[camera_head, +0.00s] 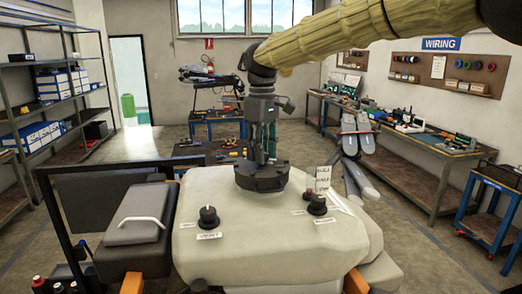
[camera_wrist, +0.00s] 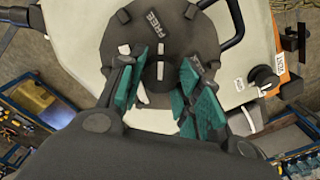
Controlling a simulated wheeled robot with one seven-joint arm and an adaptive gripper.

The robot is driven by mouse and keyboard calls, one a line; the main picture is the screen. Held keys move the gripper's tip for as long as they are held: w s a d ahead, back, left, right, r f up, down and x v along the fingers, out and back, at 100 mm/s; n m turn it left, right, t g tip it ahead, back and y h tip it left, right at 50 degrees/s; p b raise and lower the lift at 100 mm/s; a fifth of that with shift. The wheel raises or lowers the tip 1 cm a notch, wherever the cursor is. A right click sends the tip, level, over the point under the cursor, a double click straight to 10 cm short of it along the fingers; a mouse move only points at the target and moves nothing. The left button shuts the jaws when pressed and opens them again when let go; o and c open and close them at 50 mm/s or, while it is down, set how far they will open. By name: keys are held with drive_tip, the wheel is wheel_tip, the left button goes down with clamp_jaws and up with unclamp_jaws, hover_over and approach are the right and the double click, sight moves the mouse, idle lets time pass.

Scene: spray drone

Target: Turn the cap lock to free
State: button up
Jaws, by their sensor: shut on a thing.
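The dark round cap (camera_head: 262,181) sits on top of the drone's pale tank (camera_head: 240,235). My gripper (camera_head: 264,155) points straight down onto the cap, with its fingertips at the cap's middle. In the wrist view the cap (camera_wrist: 120,35) shows the word FREE (camera_wrist: 152,20) near its top edge. White marks lie in a line on its middle part, roughly towards FREE. My gripper's teal fingers (camera_wrist: 172,62) stand on either side of this middle part, shut on it. A second pale label (camera_wrist: 187,68) beside the right finger is partly covered and hard to read.
Two black knobs, left (camera_head: 209,216) and right (camera_head: 317,204), stand on the tank beside the cap. A small sign (camera_head: 323,179) stands by the right knob. A grey box with a white handle (camera_head: 146,220) is at the left. Folded drone arms (camera_head: 357,150) rise behind at right.

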drive_tip(key=o, duration=1)
drive_tip(key=shift+o, duration=0.2)
drive_tip(key=shift+r, duration=0.1)
wheel_tip(320, 180, up, 12)
